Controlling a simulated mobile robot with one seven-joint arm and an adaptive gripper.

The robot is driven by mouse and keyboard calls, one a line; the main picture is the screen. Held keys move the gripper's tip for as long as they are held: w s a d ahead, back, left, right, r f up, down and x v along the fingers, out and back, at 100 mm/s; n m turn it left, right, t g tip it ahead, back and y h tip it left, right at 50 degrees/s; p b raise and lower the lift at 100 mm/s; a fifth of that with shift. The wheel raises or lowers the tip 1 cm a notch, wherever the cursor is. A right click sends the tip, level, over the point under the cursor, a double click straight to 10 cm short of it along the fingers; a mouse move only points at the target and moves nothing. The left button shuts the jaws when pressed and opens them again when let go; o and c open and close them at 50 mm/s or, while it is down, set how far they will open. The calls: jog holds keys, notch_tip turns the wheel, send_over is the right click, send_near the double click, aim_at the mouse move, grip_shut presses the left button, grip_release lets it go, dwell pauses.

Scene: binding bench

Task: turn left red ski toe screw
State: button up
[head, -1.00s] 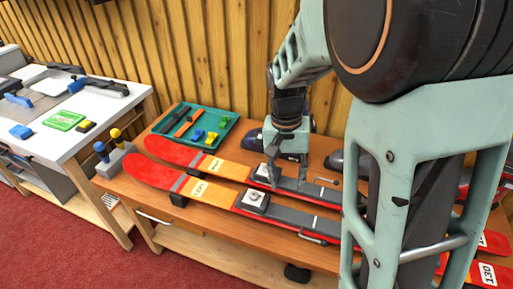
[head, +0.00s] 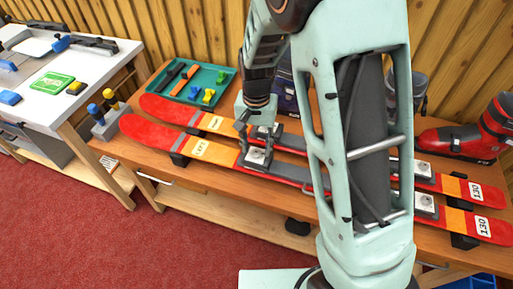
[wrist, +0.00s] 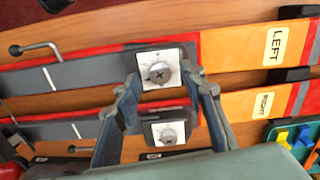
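The left red ski (head: 152,131) is the nearer ski on the bench; its orange band carries the LEFT label in the wrist view (wrist: 277,45). Its toe screw (wrist: 159,73) is a round cross-slotted head on a white plate with a dark surround. My gripper (wrist: 160,76) is open, one finger on each side of this screw plate; whether the fingertips touch anything I cannot tell. In the head view my gripper (head: 256,150) is low over the same toe piece. The right ski (wrist: 242,106) lies parallel behind it, with its own toe screw (wrist: 168,136).
A teal tray (head: 228,78) with coloured parts stands behind the ski tips. A holder with blue and yellow-handled tools (head: 105,128) is at the bench's left end. A red boot (head: 470,140) stands at the right. A white table (head: 100,70) is at the left.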

jog(key=shift+f, duration=0.65)
grip_shut()
jog(key=shift+n, duration=0.4)
jog(key=n+b, duration=0.1)
jog(key=n, duration=0.4)
jog(key=shift+n, duration=0.3)
jog(key=n, duration=0.5)
jog(key=shift+n, duration=0.3)
